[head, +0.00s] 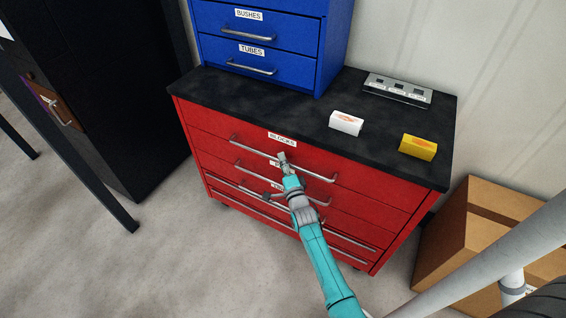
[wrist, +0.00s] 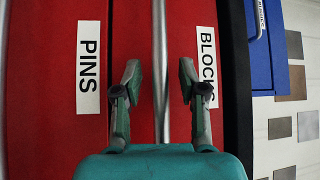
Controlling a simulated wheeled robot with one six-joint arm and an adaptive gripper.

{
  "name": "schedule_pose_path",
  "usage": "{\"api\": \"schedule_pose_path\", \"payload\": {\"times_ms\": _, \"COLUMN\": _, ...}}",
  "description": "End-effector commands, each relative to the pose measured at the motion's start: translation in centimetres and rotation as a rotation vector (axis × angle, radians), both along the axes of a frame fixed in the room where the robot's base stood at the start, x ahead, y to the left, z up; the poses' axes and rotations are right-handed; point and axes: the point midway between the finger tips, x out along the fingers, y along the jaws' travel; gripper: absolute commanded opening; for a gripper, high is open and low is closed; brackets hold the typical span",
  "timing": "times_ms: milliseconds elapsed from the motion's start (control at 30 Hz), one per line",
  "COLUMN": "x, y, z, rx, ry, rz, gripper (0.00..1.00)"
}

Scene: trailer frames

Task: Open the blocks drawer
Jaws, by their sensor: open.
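The blocks drawer (head: 230,122) is the top drawer of a red cabinet, with a BLOCKS label (head: 282,139) and a long silver bar handle (head: 254,149). It looks shut. My gripper (head: 283,158) is at the middle of this handle, just below the label. In the wrist view my gripper (wrist: 159,72) is open, with one finger on each side of the handle (wrist: 160,35), which runs upright in that picture. No finger visibly presses on the bar. The BLOCKS label (wrist: 207,62) is partly covered by the right finger.
The PINS label (wrist: 89,66) marks the drawer below. A white box (head: 346,123), a yellow box (head: 417,147) and a grey plate (head: 398,89) lie on the black top (head: 290,105). A blue cabinet (head: 275,30) stands there too. A cardboard box (head: 490,240) is at right.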

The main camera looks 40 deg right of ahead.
Motion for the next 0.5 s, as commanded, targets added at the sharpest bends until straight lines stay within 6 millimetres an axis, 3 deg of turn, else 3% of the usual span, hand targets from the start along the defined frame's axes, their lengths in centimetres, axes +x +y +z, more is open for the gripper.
{"api": "schedule_pose_path", "payload": {"times_ms": 267, "x": 0.11, "y": -0.05, "z": 0.03, "rx": 0.0, "ry": 0.0, "rz": 0.0, "gripper": 0.41}}
{"api": "schedule_pose_path", "payload": {"times_ms": 433, "x": 0.1, "y": -0.04, "z": 0.02, "rx": 0.0, "ry": 0.0, "rz": 0.0, "gripper": 0.01}}
{"api": "schedule_pose_path", "payload": {"times_ms": 500, "x": 0.1, "y": -0.05, "z": 0.02, "rx": 0.0, "ry": 0.0, "rz": 0.0, "gripper": 0.0}}
